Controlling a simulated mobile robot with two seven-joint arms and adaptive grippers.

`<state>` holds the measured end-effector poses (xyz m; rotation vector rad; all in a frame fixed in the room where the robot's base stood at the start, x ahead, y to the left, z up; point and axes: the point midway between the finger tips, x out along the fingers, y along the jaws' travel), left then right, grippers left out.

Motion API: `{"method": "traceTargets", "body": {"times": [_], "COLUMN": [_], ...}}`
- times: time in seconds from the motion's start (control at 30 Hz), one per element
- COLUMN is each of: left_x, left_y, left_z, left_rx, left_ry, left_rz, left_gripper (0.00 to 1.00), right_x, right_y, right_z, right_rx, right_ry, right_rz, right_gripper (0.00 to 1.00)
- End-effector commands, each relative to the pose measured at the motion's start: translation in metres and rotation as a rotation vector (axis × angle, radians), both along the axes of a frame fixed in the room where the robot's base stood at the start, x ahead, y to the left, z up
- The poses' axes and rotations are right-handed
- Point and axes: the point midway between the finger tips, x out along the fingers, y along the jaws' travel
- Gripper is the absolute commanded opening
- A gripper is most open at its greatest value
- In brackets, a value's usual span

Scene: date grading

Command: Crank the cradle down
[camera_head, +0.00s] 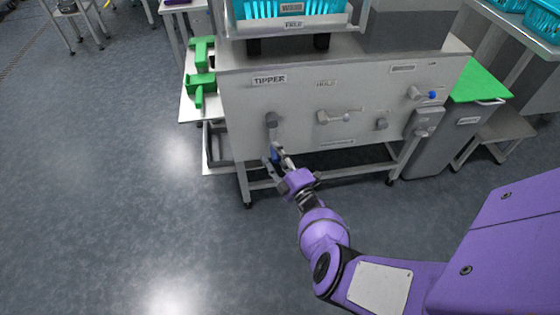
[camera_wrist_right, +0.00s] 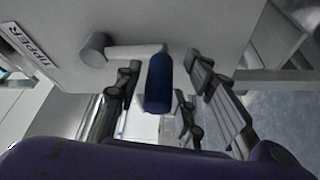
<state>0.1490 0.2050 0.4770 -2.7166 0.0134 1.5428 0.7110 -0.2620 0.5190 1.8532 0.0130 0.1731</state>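The grey tipper (camera_head: 285,105) stands ahead, with a cradle (camera_head: 290,32) on top that bears a turquoise crate (camera_head: 292,9). A crank (camera_head: 272,122) sits on the left of its front panel, its arm pointing down to a blue handle (camera_head: 275,154). In the right wrist view the blue handle (camera_wrist_right: 158,84) stands between the fingers of my right gripper (camera_wrist_right: 165,85), with gaps showing on both sides. The right gripper (camera_head: 277,160) is open around the handle. My left gripper is in neither view.
A second crank with a blue knob (camera_head: 432,95) and a lever (camera_head: 338,117) are on the same panel. Green tools (camera_head: 201,82) lie on a side shelf at the left. A bin with a green lid (camera_head: 480,82) stands at the right. The floor (camera_head: 110,200) at the left is clear.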

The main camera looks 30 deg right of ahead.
Motion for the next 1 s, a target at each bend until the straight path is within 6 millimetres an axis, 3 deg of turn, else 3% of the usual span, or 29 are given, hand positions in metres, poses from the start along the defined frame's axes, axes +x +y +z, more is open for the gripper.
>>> {"method": "traceTargets", "body": {"times": [0.17,0.4,0.6,1.0], "left_x": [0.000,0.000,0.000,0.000], "left_y": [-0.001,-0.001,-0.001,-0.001], "left_z": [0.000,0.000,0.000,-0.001], "left_rx": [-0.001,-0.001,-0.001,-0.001], "left_ry": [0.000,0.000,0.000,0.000], "left_rz": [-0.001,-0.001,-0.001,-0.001], "left_gripper": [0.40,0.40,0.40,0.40], "right_x": [-0.023,-0.075,-0.106,-0.117], "right_y": [-0.002,-0.006,-0.007,-0.009], "right_z": [-0.004,-0.010,-0.014,-0.014], "right_rx": [-0.001,-0.001,0.000,0.001], "right_ry": [0.002,0.004,0.004,0.002], "right_rz": [-0.001,0.000,0.003,0.004], "right_gripper": [0.36,0.36,0.36,0.36]}}
